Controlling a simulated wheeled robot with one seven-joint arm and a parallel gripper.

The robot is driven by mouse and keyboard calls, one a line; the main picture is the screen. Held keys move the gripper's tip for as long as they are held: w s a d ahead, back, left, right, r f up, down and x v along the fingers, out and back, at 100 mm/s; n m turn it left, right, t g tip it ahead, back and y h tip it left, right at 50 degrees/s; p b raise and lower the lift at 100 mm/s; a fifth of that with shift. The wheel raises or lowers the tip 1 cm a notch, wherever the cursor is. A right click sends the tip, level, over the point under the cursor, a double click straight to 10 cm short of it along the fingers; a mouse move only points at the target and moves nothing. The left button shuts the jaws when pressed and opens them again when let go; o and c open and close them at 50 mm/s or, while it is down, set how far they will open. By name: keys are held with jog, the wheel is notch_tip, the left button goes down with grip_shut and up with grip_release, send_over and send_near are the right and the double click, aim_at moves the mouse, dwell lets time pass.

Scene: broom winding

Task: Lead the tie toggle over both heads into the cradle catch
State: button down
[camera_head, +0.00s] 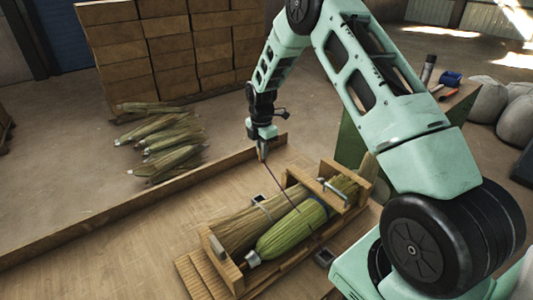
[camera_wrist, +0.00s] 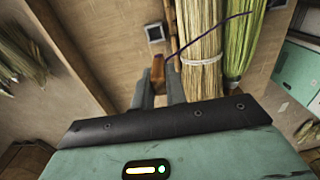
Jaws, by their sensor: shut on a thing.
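The wooden cradle (camera_head: 238,278) holds two broom heads side by side, a tan one (camera_head: 232,232) and a green one (camera_head: 290,233). My gripper (camera_head: 263,156) is above and behind the tan head, clear of the cradle. It is shut on the brown tie toggle (camera_wrist: 158,69), which shows between the fingertips in the wrist view. A thin dark purple cord (camera_wrist: 215,32) runs taut from the toggle over the tan head (camera_wrist: 200,88) to the green head (camera_wrist: 240,45). I cannot tell for certain which fitting is the cradle catch; a dark square fitting (camera_head: 323,257) sits at the cradle's near right side.
A low wooden ledge (camera_head: 150,198) runs behind the cradle. Loose broom bundles (camera_head: 160,142) lie on the floor beyond it, before stacked boxes (camera_head: 170,50). Metal brackets (camera_head: 333,189) stand at the cradle's ends. Another dark square fitting (camera_wrist: 154,32) shows beside the tan head.

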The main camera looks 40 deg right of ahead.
aim_at(259, 157)
jog(key=shift+w+a+f+b, duration=0.1)
jog(key=shift+w+f+b, duration=0.15)
jog(key=shift+f+b, duration=2.65)
jog(key=shift+w+f+b, duration=0.25)
jog(key=shift+f+b, duration=1.25)
jog(key=shift+f, duration=2.7)
jog(key=shift+w+a+f+b, duration=0.1)
jog(key=shift+w+f+b, duration=0.15)
jog(key=shift+f+b, duration=2.65)
jog(key=shift+f+p, duration=0.7)
jog(key=c, duration=1.3)
grip_release()
jog(key=shift+c, duration=0.2)
jog(key=shift+r, duration=0.1)
notch_tip(259, 157, up, 17)
jog(key=b, duration=0.3)
jog(key=shift+r, duration=0.1)
